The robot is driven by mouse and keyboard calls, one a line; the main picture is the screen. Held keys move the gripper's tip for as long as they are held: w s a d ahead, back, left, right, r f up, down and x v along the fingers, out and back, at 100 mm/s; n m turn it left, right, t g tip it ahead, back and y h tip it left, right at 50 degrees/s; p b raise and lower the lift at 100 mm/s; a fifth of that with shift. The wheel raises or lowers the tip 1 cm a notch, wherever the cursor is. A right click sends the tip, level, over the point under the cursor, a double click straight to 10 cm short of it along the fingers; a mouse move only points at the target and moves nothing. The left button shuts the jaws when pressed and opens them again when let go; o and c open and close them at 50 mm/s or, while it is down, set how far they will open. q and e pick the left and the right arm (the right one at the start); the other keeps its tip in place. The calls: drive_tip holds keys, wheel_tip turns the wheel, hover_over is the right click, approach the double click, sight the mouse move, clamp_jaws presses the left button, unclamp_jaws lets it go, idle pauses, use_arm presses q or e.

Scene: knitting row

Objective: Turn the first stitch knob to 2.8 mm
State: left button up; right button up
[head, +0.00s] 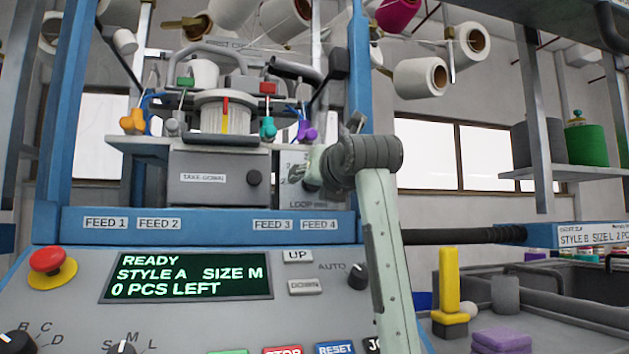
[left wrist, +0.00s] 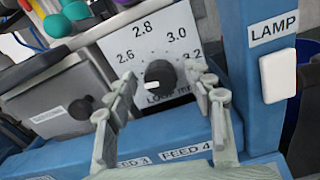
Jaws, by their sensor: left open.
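The stitch knob (left wrist: 161,76) is a dark round dial on a white scale plate marked 2.6, 2.8, 3.0 and 3.2, with part of a LOOP label below. Its white mark points to the lower left, below the 2.6 label and away from 2.8. My left gripper (left wrist: 160,83) is open, one finger on each side of the knob in the picture; whether they touch it I cannot tell. In the head view my left gripper (head: 318,167) is at the loop plate (head: 294,181) and hides the knob. My right gripper is not in view.
A grey take-down box with its own dark knob (head: 254,178) is left of the plate. A blue ledge (head: 205,226) with FEED labels runs below. A blue post with a white LAMP switch (left wrist: 278,76) stands on the right. Yarn carriers (head: 267,128) are above.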

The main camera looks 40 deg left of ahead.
use_arm(q)
drive_tip(key=shift+w+a, duration=0.1)
drive_tip(key=shift+w, duration=0.05)
drive_tip(key=shift+c, duration=0.5)
drive_tip(key=c, duration=1.1)
drive_tip(key=shift+o, duration=0.2)
